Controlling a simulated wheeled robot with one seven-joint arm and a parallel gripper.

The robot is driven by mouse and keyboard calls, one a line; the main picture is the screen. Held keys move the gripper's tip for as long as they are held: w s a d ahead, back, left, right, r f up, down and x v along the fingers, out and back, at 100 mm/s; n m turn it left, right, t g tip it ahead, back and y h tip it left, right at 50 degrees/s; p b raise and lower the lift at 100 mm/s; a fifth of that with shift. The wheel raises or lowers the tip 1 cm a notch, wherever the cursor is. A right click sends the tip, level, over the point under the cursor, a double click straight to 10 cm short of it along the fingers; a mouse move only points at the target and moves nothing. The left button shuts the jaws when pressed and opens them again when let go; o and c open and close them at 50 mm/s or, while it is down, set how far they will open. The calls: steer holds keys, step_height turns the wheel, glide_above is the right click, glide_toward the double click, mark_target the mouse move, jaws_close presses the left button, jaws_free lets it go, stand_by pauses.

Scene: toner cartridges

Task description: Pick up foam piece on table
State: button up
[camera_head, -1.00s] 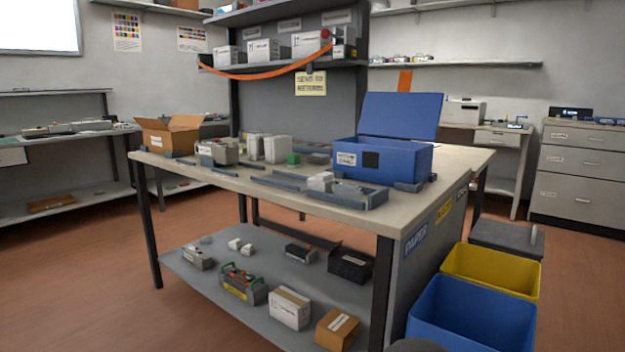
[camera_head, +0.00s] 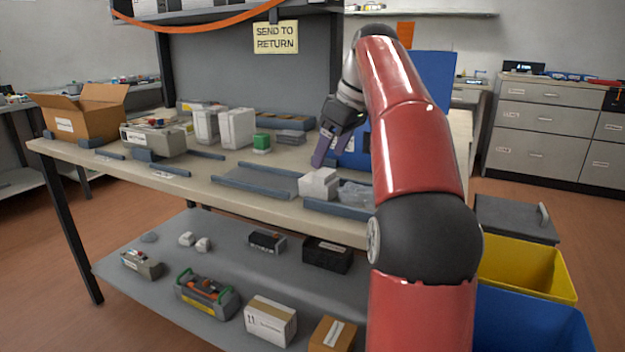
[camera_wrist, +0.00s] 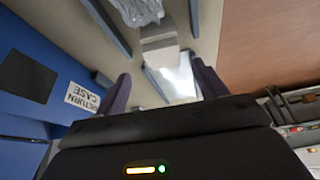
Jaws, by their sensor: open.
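A white foam piece (camera_head: 319,184) sits near the front edge of the table (camera_head: 240,195), at the left end of a blue-edged tray section. It also shows as a pale block in the wrist view (camera_wrist: 159,36), ahead of my fingers. My gripper (camera_head: 322,150) hangs above the table, behind the foam piece and in front of the blue case. In the wrist view its two fingers (camera_wrist: 163,86) are spread apart with nothing held between them. The foam piece is apart from both fingers.
A clear plastic bag (camera_head: 356,194) lies right of the foam piece. The blue return case (camera_head: 352,150) stands close behind my gripper, partly hidden by my arm. A green block (camera_head: 261,142) and white boxes (camera_head: 236,128) stand farther left. A flat grey tray (camera_head: 256,180) is empty.

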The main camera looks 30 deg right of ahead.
mark_target(321, 171)
steer(key=shift+w+f, duration=0.15)
steer(key=shift+f, duration=0.25)
steer(key=b+x, duration=0.1)
steer(key=x, duration=0.3)
steer(key=b+x, duration=0.1)
steer(key=x, duration=0.1)
steer(key=shift+a+f+b, duration=0.3)
steer(key=shift+a+f, duration=0.05)
steer(key=shift+a, duration=0.05)
steer(key=shift+c, duration=0.3)
steer(key=c, duration=1)
